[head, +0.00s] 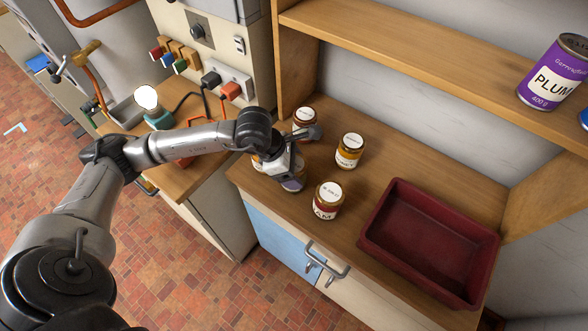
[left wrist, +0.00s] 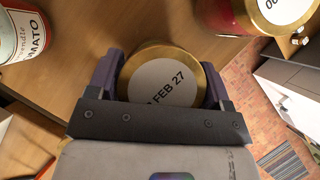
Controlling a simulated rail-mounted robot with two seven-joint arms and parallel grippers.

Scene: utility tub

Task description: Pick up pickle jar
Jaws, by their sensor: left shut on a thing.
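My left gripper (head: 283,165) is over the wooden counter near its left end. In the left wrist view, its fingers (left wrist: 162,72) are shut on either side of a round jar (left wrist: 165,82). This jar has a gold-rimmed lid with a white disc reading "FEB 27". Its side label is hidden, so I cannot read whether it is pickles. In the head view the gripper covers most of the held jar, and I cannot tell whether it touches the counter. My right gripper is not in view.
Close by stand a red-labelled jar (head: 328,202), a yellow-labelled jar (head: 348,151) and a reddish container (head: 305,121). A tomato tin (left wrist: 22,42) shows in the wrist view. An empty dark red tray (head: 385,240) sits to the right. A shelf above holds a plum tin (head: 553,80).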

